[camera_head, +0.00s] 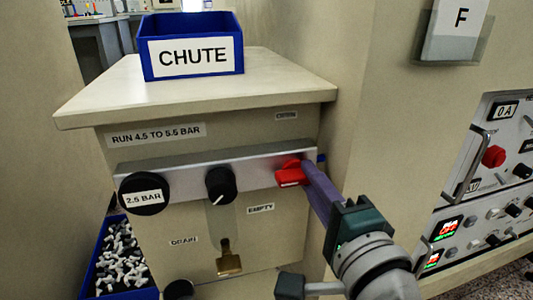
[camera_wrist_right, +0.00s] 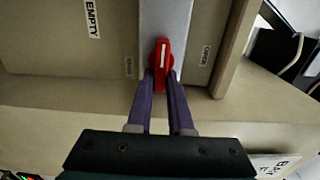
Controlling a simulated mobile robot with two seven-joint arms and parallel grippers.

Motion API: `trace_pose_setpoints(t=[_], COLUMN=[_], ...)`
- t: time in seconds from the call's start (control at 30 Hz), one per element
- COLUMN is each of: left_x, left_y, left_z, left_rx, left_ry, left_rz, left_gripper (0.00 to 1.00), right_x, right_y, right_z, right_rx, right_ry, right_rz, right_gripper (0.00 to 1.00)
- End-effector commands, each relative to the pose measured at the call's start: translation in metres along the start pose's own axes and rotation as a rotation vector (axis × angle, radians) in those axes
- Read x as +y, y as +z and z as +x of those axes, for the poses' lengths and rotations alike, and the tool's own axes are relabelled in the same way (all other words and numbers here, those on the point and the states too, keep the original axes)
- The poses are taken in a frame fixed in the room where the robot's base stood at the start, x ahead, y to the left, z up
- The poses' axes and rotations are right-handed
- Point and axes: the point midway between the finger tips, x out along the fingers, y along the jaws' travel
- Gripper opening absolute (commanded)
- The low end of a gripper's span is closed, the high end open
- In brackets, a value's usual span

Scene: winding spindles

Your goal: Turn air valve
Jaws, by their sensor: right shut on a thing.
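The red air valve handle (camera_head: 291,174) sits at the right end of the metal rail (camera_head: 150,163) on the front of the beige cabinet. My right gripper (camera_head: 305,170) reaches it from the lower right. In the right wrist view the red handle (camera_wrist_right: 162,56) lies between the tips of my two purple fingers (camera_wrist_right: 161,80), which are shut on it. A white line runs along the handle. The fingers hide part of it in the head view. My left gripper is not in view.
A black knob (camera_head: 220,185) and a dial reading 2.5 BAR (camera_head: 143,194) are on the same rail. A blue CHUTE bin (camera_head: 192,48) stands on the cabinet top. A blue crate (camera_head: 133,293) of white and dark parts is at lower left. A control panel (camera_head: 490,190) stands at right.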

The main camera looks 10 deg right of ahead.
Motion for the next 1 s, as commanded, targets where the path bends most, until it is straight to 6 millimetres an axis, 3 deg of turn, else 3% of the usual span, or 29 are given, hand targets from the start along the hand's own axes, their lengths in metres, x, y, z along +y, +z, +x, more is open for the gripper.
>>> trace_pose_setpoints(t=[0.33, 0.37, 0.63, 0.87, 1.0], left_x=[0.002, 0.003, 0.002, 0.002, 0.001], left_y=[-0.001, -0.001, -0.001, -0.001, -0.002], left_z=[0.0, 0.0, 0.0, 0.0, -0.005], left_rx=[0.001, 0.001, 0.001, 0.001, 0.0], left_ry=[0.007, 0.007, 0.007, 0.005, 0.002], left_rz=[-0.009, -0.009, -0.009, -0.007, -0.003], left_gripper=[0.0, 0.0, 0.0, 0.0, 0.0], right_x=[0.0, 0.0, 0.0, 0.0, -0.001], right_y=[0.0, 0.0, 0.0, 0.0, 0.0], right_z=[0.0, 0.0, 0.0, -0.001, -0.013], right_rx=[0.0, 0.0, 0.0, 0.0, 0.0], right_ry=[0.001, 0.001, 0.001, 0.001, 0.003], right_rz=[0.007, 0.007, 0.005, 0.004, 0.003], right_gripper=[0.0, 0.2, 0.49, 0.49, 0.49])
